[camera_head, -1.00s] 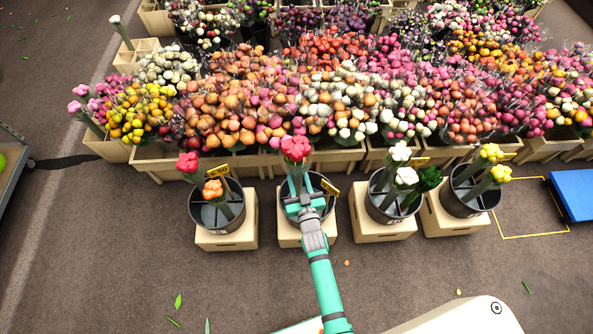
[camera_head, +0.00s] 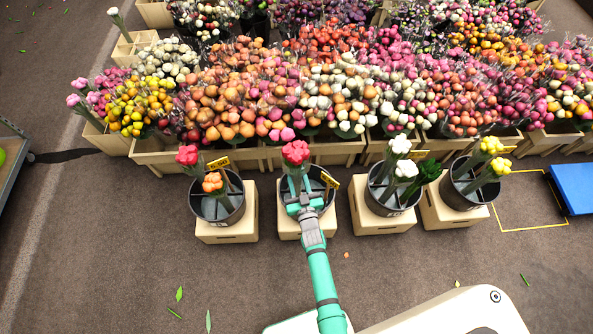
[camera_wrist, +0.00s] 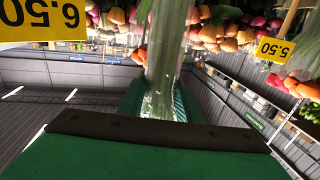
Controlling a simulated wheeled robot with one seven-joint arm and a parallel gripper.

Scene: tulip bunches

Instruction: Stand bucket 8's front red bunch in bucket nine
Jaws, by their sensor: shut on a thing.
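My gripper (camera_head: 303,204) is at the second black bucket (camera_head: 325,200) from the left, shut on the wrapped stems of a red bunch (camera_head: 296,152). The bunch stands about upright over that bucket; my gripper hides its lower end, so I cannot tell whether it touches the bottom. In the wrist view the clear-wrapped stems (camera_wrist: 160,75) rise between the green fingers. The leftmost bucket (camera_head: 232,214) holds another red bunch (camera_head: 187,156) at the back and an orange bunch (camera_head: 213,182) in front. The bucket numbers are too small to read.
To the right, one bucket (camera_head: 391,208) holds white bunches and greenery, another (camera_head: 462,203) yellow bunches. Each bucket stands on a wooden crate (camera_head: 226,233). Yellow price tags (camera_head: 330,182) stick up at rims. Dense tulip crates (camera_head: 338,152) fill the back. Front floor is mostly clear.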

